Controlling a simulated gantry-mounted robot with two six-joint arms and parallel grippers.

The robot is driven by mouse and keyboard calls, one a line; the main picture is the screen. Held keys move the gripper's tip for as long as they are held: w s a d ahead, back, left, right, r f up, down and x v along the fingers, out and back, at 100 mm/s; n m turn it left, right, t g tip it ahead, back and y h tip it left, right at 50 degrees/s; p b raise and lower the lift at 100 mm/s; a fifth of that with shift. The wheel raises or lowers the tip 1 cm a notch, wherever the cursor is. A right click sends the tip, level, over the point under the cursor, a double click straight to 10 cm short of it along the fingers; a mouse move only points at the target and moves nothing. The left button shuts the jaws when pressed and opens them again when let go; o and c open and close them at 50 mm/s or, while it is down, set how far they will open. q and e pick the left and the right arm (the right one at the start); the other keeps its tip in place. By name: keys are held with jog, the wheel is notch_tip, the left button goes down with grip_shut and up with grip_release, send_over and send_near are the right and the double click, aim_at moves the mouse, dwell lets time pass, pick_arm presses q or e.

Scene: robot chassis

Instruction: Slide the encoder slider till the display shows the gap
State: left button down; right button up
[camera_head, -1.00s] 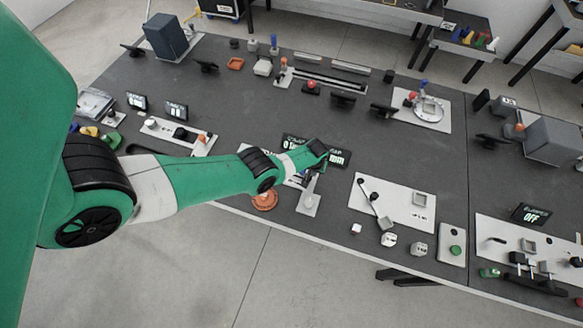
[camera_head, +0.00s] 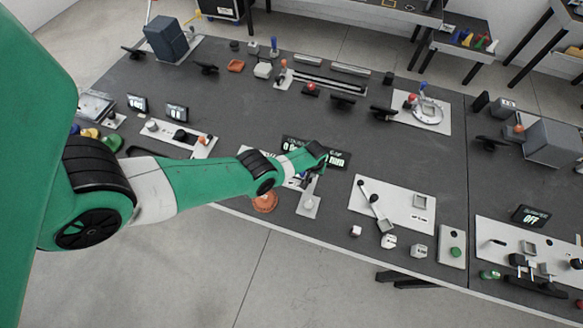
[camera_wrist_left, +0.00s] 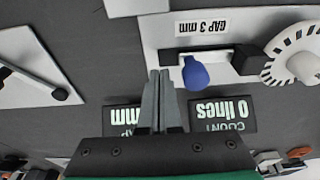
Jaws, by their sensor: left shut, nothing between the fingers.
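My left gripper (camera_wrist_left: 158,74) is shut and empty, its two fingers side by side. It also shows in the head view (camera_head: 322,158). The blue knob of the encoder slider (camera_wrist_left: 195,74) stands just right of the fingertips in the wrist view; I cannot tell if they touch. The knob sits at a slot in a pale plate (camera_wrist_left: 155,32) labelled "GAP 3 mm". Below, upside down, the count display (camera_wrist_left: 222,115) reads "0 lines". The gap display (camera_wrist_left: 120,119) shows "mm", its number hidden behind the fingers. My right gripper is not in view.
A dark block (camera_wrist_left: 246,60) and a slotted white wheel (camera_wrist_left: 300,66) lie right of the knob. An orange round piece (camera_head: 265,202) is left of the plate's front end. A lever plate (camera_head: 398,208) stands to the right. The table's front edge is close by.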

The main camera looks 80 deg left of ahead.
pick_arm(q)
jog(key=shift+s+a+p, duration=0.35)
jog(key=shift+s+a, duration=0.1)
jog(key=shift+s, duration=0.25)
dwell(2.5)
jog(key=shift+w+d+b, duration=0.3)
jog(key=shift+w, duration=0.2)
jog(key=a+p+v, duration=0.1)
jog(key=p+v, duration=0.6)
jog(key=p, duration=0.1)
jog(key=shift+w+r, duration=0.35)
jog(key=shift+r, duration=0.2)
jog(key=shift+a, duration=0.1)
